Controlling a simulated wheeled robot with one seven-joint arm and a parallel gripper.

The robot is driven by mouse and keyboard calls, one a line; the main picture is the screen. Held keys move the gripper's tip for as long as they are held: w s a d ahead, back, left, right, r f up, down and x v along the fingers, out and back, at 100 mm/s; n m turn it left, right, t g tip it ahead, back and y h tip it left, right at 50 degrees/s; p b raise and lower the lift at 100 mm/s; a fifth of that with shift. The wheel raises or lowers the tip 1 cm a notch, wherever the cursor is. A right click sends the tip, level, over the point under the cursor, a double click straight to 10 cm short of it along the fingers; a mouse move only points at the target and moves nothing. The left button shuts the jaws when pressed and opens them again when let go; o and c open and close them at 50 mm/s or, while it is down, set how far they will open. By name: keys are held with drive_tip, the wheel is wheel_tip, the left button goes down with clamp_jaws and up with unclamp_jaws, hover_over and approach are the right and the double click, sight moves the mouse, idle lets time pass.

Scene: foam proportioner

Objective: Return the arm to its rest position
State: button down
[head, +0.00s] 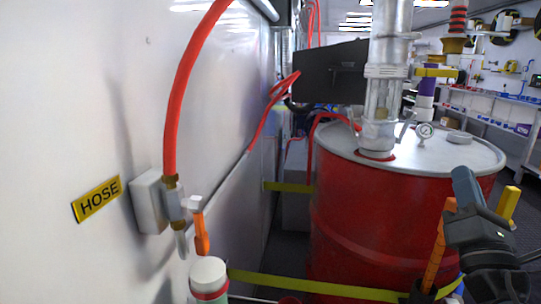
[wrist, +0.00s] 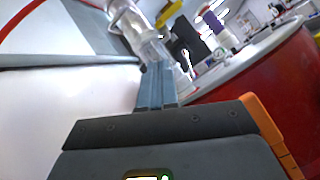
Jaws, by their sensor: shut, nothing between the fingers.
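My gripper (head: 466,188) is at the right of the head view, in front of the red drum (head: 350,230), with its blue-grey fingers pointing up. The fingers are together with nothing between them. In the wrist view my gripper (wrist: 157,72) shows the same closed fingers, with the drum's rim (wrist: 255,52) beyond and to the right. I cannot tell the exact gap between the gripper and the drum. The lower part of my arm is cut off by the bottom edge of the head view.
A white wall panel fills the left, with a HOSE label (head: 97,199), a red hose (head: 182,90) and an orange valve lever (head: 201,233). A white-capped container (head: 208,274) stands below.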

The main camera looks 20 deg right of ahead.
drive_tip(key=s+a+f+m+g+y+p, duration=0.1)
drive_tip(key=s+a+f+m+y+p, duration=0.55)
drive_tip(key=a+f+y, duration=0.7)
drive_tip(key=s+a+r+m+g+p, duration=0.1)
drive_tip(key=s+a+m+g, duration=0.1)
drive_tip(key=s+a+m, duration=0.3)
drive_tip(key=s+a+r+m+g+y+p, duration=0.1)
drive_tip(key=s+a+m, duration=0.5)
drive_tip(key=s+m, duration=0.4)
drive_tip(key=s, duration=0.4)
drive_tip(key=shift+a+g+p, duration=0.15)
drive_tip(key=shift+g+p, duration=0.2)
drive_tip(key=shift+g, duration=0.05)
drive_tip(key=shift+w+m, duration=0.1)
drive_tip(key=shift+m, duration=0.15)
